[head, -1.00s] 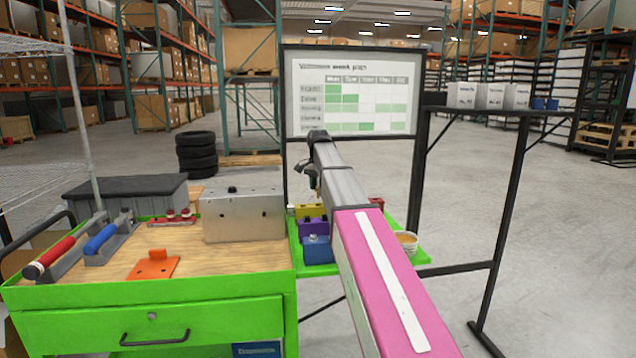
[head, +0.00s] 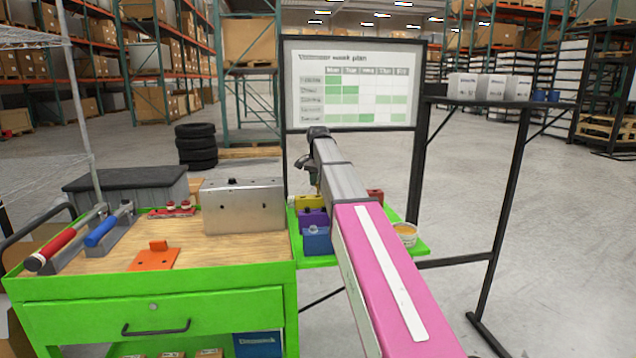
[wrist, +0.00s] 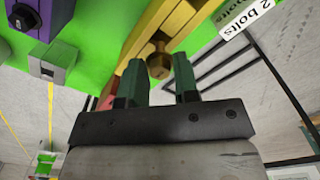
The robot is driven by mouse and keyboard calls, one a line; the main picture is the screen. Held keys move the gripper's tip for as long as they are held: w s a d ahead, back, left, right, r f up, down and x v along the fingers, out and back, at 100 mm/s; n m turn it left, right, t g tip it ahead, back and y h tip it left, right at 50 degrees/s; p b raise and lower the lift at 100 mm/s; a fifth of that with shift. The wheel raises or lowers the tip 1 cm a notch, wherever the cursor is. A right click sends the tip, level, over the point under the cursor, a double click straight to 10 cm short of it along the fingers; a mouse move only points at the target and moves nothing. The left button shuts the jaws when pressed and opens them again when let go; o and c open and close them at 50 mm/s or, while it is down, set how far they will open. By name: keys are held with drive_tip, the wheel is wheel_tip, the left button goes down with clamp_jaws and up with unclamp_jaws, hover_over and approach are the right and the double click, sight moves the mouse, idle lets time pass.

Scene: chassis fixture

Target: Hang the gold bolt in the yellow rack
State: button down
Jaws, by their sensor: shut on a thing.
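The gold bolt (wrist: 158,66) shows its hexagonal head between the two green fingers of my gripper (wrist: 158,78), which is shut on it. The yellow rack (wrist: 138,72) runs diagonally just behind the bolt in the wrist view. I cannot tell whether the bolt touches the rack or sits in a slot of it. In the head view the yellow rack (head: 309,203) stands on a green tray, with my gripper (head: 315,184) right over it and partly hidden by my arm. The bolt cannot be made out there.
A purple rack (head: 313,218) and a blue rack (head: 317,242) stand in front of the yellow one. A red block (head: 375,195) and a small tub (head: 405,234) are to the right. A "2 bolts" label (wrist: 246,14) is beside the rack. A metal box (head: 243,207) stands left.

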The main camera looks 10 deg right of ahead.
sight(318, 189)
drive_tip(key=shift+f, duration=0.15)
drive_tip(key=shift+f, duration=1.65)
drive_tip(key=c, duration=0.8)
unclamp_jaws()
drive_tip(key=shift+r, duration=4.5)
